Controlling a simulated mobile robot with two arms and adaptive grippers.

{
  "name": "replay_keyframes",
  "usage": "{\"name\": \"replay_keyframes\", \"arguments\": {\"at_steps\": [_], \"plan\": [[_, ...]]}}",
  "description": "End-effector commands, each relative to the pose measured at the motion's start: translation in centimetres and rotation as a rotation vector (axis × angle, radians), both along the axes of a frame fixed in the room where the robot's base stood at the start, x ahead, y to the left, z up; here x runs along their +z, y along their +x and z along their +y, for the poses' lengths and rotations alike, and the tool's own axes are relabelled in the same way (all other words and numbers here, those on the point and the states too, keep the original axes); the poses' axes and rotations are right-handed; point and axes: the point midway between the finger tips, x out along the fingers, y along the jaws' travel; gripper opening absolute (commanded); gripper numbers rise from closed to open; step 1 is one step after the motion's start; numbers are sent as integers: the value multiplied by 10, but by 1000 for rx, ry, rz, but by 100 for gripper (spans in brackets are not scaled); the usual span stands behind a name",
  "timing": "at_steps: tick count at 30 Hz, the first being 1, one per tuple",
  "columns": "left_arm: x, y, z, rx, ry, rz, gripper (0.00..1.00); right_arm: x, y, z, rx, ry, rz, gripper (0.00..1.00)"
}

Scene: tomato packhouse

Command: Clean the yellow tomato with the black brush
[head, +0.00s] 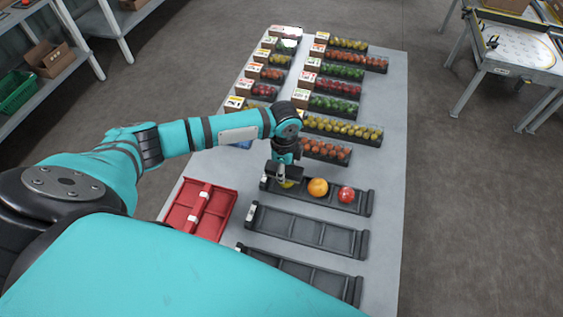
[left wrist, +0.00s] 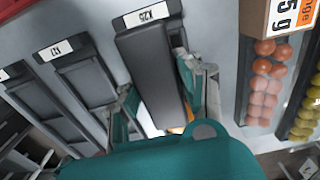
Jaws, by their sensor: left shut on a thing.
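My left gripper (head: 285,164) is over the left end of the nearest filled black tray (head: 364,203). It is shut on the black brush (head: 280,173), a dark block that fills the space between the fingers in the left wrist view (left wrist: 154,78). The yellow tomato (head: 288,184) is right under the brush and mostly hidden by it; I cannot tell whether they touch. An orange tomato (head: 318,187) and a red tomato (head: 346,194) lie to its right in the same tray. My right gripper is not in view.
Two empty black trays (head: 305,227) lie closer to me. A red divided tray (head: 181,217) is at the left edge of the grey table (head: 385,120). Rows of packed tomatoes (head: 343,129) with labelled boxes fill the far part. The table's right strip is clear.

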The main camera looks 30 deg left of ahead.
Motion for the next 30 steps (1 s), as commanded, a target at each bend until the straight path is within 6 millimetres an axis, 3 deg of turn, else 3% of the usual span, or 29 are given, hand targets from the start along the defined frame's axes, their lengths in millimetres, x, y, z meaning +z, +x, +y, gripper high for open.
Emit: {"name": "replay_keyframes", "arguments": {"at_steps": [19, 30], "plan": [[-2, 7, -31, 0, 2, 4, 1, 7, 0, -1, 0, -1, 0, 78], [-2, 7, -34, 1, 4, 5, 1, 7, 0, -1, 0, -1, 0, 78]]}}
